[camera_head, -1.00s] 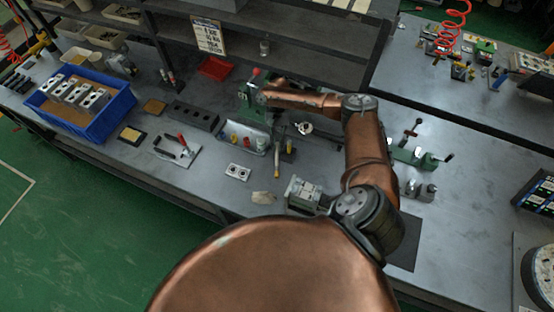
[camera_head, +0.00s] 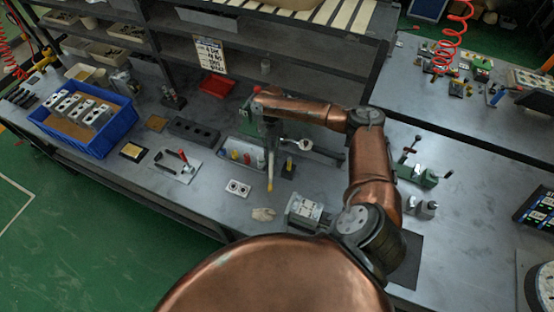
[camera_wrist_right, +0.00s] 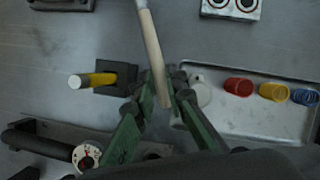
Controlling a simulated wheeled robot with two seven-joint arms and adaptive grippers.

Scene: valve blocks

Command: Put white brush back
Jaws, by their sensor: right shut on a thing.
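A light wooden-handled brush (camera_wrist_right: 153,50) is between the green fingers of my right gripper (camera_wrist_right: 160,103), which is shut on it. Its far end runs out of the wrist view at the top. In the head view the brush (camera_head: 270,168) hangs below the wrist, with a yellow-orange tip. A black holder block (camera_wrist_right: 118,75) is close beside the brush, apart from it; a yellow stick with a white end (camera_wrist_right: 90,81) stands in it. The holder also shows in the head view (camera_head: 289,171). My left gripper is out of view.
A metal tray (camera_wrist_right: 260,118) with red, yellow and blue capped items lies beside the gripper. A black rod with a round white end (camera_wrist_right: 87,156) lies on the other side. A two-hole block (camera_head: 238,187), clamp plate (camera_head: 178,166) and blue crate (camera_head: 95,140) are on the bench.

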